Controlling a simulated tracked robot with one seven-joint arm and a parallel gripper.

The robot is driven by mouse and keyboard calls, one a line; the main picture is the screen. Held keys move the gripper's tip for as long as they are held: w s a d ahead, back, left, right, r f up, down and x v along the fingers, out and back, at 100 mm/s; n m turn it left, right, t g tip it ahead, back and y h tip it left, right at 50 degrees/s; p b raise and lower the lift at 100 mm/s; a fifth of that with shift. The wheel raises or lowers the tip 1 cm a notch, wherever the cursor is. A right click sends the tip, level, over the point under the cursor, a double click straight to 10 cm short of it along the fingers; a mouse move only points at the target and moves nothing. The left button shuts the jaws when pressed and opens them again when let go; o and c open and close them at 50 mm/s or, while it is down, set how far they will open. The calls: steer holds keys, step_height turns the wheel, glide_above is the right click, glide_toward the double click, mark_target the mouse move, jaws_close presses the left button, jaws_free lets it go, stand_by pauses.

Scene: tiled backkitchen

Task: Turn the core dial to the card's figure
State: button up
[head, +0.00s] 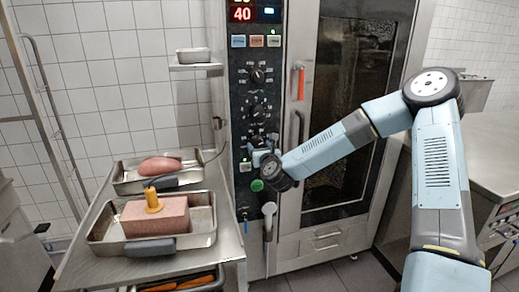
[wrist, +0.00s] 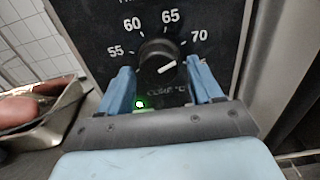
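The core dial is a black knob (wrist: 160,66) with a white pointer line, and it shows close up in the wrist view. Figures 55, 60, 65 and 70 curve around its top. The pointer leans up and right, roughly towards 70. My gripper (wrist: 160,72) has one blue finger on each side of the knob, with narrow gaps seeming to show, so it looks open around it. In the head view my gripper (head: 262,152) is at the lower part of the oven's control panel (head: 238,100) and hides most of this dial. I cannot make out a card with a figure.
Two more dials (head: 257,75) sit higher on the panel, under a red display (head: 242,14) reading 40. A steel side table (head: 78,255) at left holds trays with meat (head: 160,166) and a pink block (head: 150,222). The oven door handle (head: 298,130) is close beside my arm.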

steer(key=shift+o, duration=0.3)
steer(key=shift+s, duration=0.1)
steer(key=v, duration=1.3)
steer(key=shift+s, duration=0.25)
steer(key=shift+d, duration=0.1)
